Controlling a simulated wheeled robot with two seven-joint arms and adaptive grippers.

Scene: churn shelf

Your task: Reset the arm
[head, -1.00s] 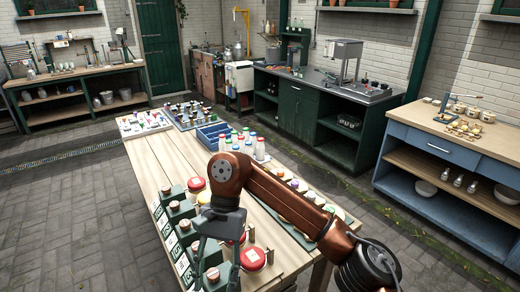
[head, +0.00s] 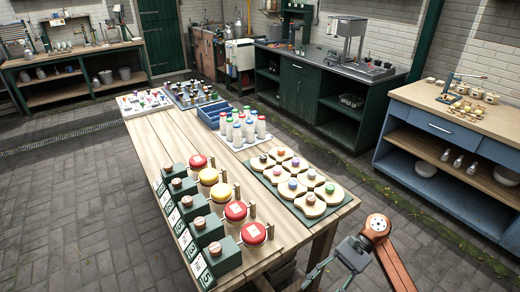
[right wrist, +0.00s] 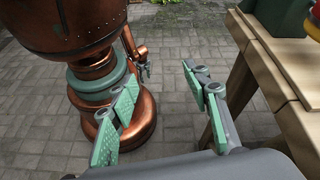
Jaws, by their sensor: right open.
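My right arm shows in the head view, copper-coloured, at the lower right. Its gripper (head: 335,264) is beside the table's right front corner, clear of the tabletop. In the right wrist view the two green-padded fingers (right wrist: 165,108) are spread apart with nothing between them. My left gripper is not in view.
On the table stand a row of dark green blocks (head: 209,230) with red and yellow round pieces (head: 236,210), a green mat (head: 335,204) with wooden pieces, a blue crate (head: 212,117) and several bottles (head: 250,128). A blue cabinet (head: 440,127) stands right. Paved floor between is free.

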